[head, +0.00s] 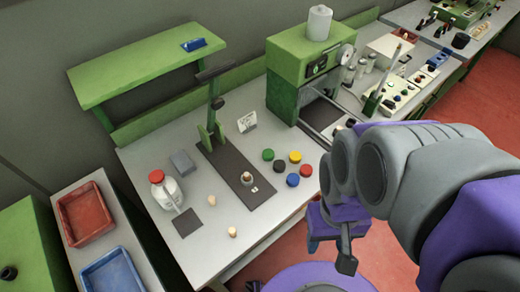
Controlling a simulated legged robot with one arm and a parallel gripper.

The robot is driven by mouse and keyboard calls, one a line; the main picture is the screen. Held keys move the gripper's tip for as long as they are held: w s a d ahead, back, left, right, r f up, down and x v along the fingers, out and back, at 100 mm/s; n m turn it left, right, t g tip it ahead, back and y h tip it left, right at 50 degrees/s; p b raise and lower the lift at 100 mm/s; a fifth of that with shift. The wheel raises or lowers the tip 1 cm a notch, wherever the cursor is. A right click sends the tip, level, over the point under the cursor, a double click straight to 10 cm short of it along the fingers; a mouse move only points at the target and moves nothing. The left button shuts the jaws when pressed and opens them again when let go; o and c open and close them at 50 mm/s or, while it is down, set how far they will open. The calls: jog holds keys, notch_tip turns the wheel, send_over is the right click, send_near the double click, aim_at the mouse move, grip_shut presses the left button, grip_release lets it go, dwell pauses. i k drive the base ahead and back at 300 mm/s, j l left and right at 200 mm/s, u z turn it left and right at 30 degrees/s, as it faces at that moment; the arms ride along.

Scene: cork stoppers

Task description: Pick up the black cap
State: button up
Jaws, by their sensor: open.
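The black cap (279,166) lies on the grey workbench in the head view, in a cluster of round caps. The green cap (268,154) is behind it to the left, the yellow cap (295,157) to its right, the red cap (306,170) further right and the blue cap (292,180) in front to the right. My gripper (329,254) hangs to the right and front of the cluster, beyond the bench's front edge. It is open, apart from the caps, with nothing visible between its fingers.
A dark base plate (222,163) with a lever stand lies left of the caps. A red-capped bottle (168,190) is at left. A green machine (305,72) stands behind the caps. Red (86,215) and blue trays (113,277) are far left.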

aim_at(278, 166)
jog(key=l+u, duration=0.1)
jog(key=u, duration=1.3)
jog(key=k+l+u, duration=0.1)
jog(key=l, duration=0.3)
jog(key=k+l+u, duration=0.1)
jog(key=k+l, duration=0.2)
jog(key=k+l+u, duration=0.15)
jog(key=l, duration=0.35)
